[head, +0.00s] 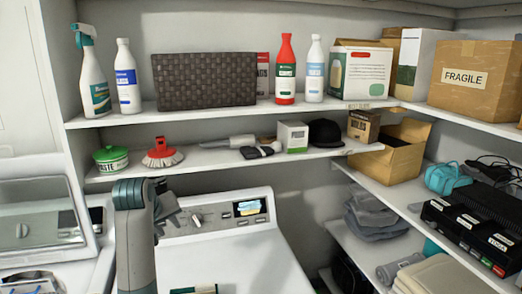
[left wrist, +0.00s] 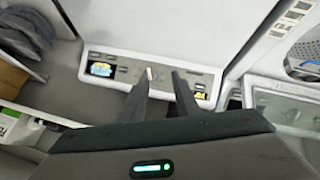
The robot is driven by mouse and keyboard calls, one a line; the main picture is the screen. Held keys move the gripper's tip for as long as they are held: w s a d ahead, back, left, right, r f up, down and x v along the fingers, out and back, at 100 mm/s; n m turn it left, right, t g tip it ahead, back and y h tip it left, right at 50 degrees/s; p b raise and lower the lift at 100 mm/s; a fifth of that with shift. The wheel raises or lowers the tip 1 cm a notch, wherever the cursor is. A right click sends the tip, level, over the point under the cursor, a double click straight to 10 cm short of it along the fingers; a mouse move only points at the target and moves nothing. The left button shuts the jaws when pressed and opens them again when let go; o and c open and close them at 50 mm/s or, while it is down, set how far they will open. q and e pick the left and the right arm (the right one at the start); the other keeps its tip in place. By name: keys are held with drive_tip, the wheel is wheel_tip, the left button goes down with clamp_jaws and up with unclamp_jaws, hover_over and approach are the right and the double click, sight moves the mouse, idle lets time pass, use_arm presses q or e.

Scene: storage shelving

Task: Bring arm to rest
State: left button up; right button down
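My left arm (head: 134,235) rises from the bottom left in the head view. My left gripper (head: 172,207) is in front of the control panel of a white washing machine (head: 240,262), partly hidden by my wrist. In the left wrist view, the two dark fingers of this gripper (left wrist: 162,80) stand apart with nothing held between them. The panel (left wrist: 122,68) of the machine shows beyond the fingertips. My right gripper is not in view.
Shelves above hold a woven basket (head: 205,80), a red bottle (head: 285,72), a red brush (head: 162,153) and a green tin (head: 111,159). A cardboard box marked fragile (head: 476,78) stands at the right. The machine's top is mostly clear.

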use_arm(q)
drive_tip(key=s+f+m+g, duration=0.2)
drive_tip(key=s+f+m, duration=0.2)
drive_tip(key=s+f, duration=1.85)
drive_tip(key=s+d+f+m+g, duration=0.15)
drive_tip(key=s+f, duration=0.35)
drive_tip(key=s, duration=0.8)
drive_tip(key=s+d+f+m+g, duration=0.15)
drive_tip(key=s+f, duration=0.25)
drive_tip(key=s, duration=1)
wheel_tip(320, 180, down, 36)
drive_tip(key=s+d+m+b, duration=0.1)
drive_tip(key=s+b, duration=0.1)
drive_tip(key=b, duration=0.5)
drive_tip(key=s+a+f+b, duration=0.1)
drive_tip(key=s+f+b, duration=0.2)
drive_tip(key=s+f, duration=0.5)
drive_tip(key=s+a+f+g+b, duration=0.1)
drive_tip(key=s+f+b, duration=0.3)
drive_tip(key=s+f, duration=0.5)
wheel_tip(320, 180, down, 7)
drive_tip(key=shift+s+a+r+g, duration=0.1)
drive_tip(key=shift+s+a+g, duration=0.2)
drive_tip(key=shift+a, duration=0.3)
